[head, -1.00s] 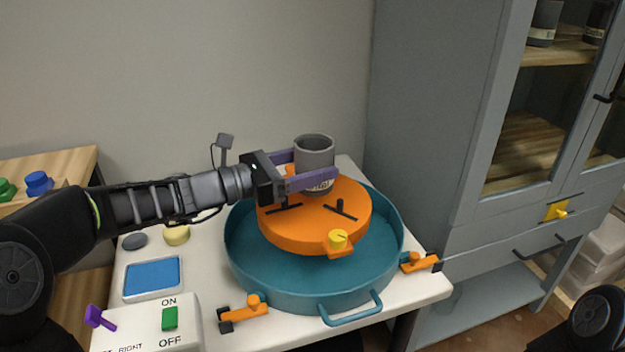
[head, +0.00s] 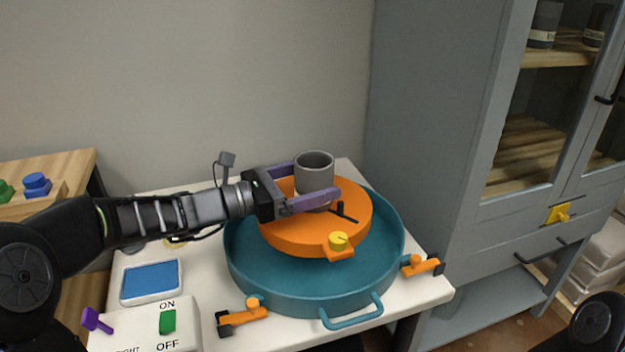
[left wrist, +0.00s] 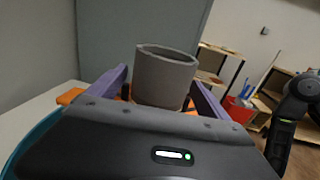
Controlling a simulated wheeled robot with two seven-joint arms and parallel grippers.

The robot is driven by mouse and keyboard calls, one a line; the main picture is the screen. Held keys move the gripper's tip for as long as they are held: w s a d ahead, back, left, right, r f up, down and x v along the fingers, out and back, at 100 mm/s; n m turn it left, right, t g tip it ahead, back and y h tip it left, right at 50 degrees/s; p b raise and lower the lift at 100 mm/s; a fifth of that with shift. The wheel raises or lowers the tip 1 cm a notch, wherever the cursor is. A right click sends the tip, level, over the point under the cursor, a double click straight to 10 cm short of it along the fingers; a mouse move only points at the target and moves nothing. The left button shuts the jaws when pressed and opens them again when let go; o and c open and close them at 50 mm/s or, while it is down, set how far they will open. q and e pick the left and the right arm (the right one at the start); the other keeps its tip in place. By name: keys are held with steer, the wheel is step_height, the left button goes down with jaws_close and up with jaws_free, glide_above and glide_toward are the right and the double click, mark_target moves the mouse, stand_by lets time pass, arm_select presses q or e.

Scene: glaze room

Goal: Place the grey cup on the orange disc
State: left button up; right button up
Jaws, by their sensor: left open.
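The grey cup (head: 315,165) stands upright near the middle of the orange disc (head: 288,238) and appears to rest on it. My left gripper (head: 313,182) is open, with one purple finger on each side of the cup. The near finger hides part of the cup's lower side in the head view. In the left wrist view the cup (left wrist: 165,78) stands between the two spread fingers (left wrist: 160,85), with gaps beside it. The cup's base is hidden there by my gripper body. My right gripper is not in view.
The disc sits inside a teal basin (head: 285,290) with a front handle, on a white table (head: 410,318). Orange clamps (head: 248,311) sit at the basin's edge. A yellow knob (head: 338,240) is on the disc's front. A grey cabinet (head: 430,120) stands close on the right.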

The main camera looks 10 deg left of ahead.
arm_select(q)
steer(key=shift+a, duration=0.1)
steer(key=p+v, duration=0.1)
steer(key=v, duration=1.1)
